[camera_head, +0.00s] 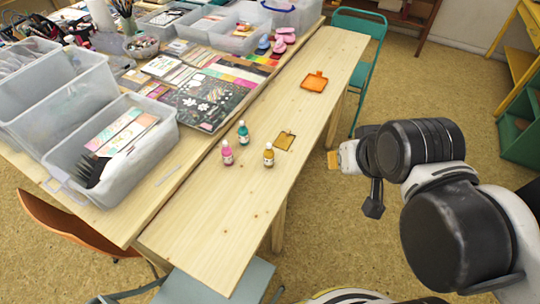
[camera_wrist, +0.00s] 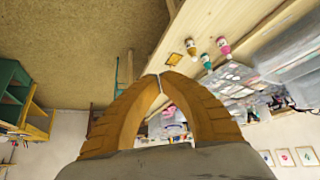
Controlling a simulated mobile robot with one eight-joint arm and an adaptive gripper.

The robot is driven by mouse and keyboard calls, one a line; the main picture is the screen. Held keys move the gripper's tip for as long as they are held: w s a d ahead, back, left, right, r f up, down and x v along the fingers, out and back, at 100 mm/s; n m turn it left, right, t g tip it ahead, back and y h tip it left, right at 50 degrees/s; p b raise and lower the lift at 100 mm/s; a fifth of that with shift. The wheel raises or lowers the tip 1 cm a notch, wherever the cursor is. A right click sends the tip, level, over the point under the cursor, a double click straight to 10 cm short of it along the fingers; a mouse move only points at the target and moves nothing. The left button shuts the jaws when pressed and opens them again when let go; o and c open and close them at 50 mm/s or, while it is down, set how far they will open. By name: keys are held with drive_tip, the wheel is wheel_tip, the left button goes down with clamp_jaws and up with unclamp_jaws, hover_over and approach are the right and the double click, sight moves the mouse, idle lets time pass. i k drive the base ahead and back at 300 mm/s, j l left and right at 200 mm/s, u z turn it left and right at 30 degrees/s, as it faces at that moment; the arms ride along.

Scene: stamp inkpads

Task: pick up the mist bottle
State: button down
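Three small bottles with white labels stand upright on the narrow wooden table (camera_head: 215,225): a pink one (camera_head: 227,153), a teal one (camera_head: 243,133) and an amber one (camera_head: 268,155). I cannot tell which is the mist bottle. The wrist view shows the amber bottle (camera_wrist: 191,48), the teal bottle (camera_wrist: 206,62) and the pink bottle (camera_wrist: 224,46) beyond the fingers. My gripper (camera_head: 334,160) is off the table's right side, apart from all bottles. In the wrist view its two orange fingers (camera_wrist: 159,76) meet at the tips, with nothing between them.
Clear bins (camera_head: 110,148) and stamp sheets (camera_head: 205,100) crowd the left table. The narrow table's near end is clear. A teal chair (camera_head: 362,25) stands behind.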

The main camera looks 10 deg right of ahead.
sight(268, 154)
drive_tip(key=k+j, duration=0.25)
drive_tip(key=k, duration=0.2)
drive_tip(key=k+j+u, duration=0.1)
drive_tip(key=k, duration=0.4)
drive_tip(key=j, duration=0.1)
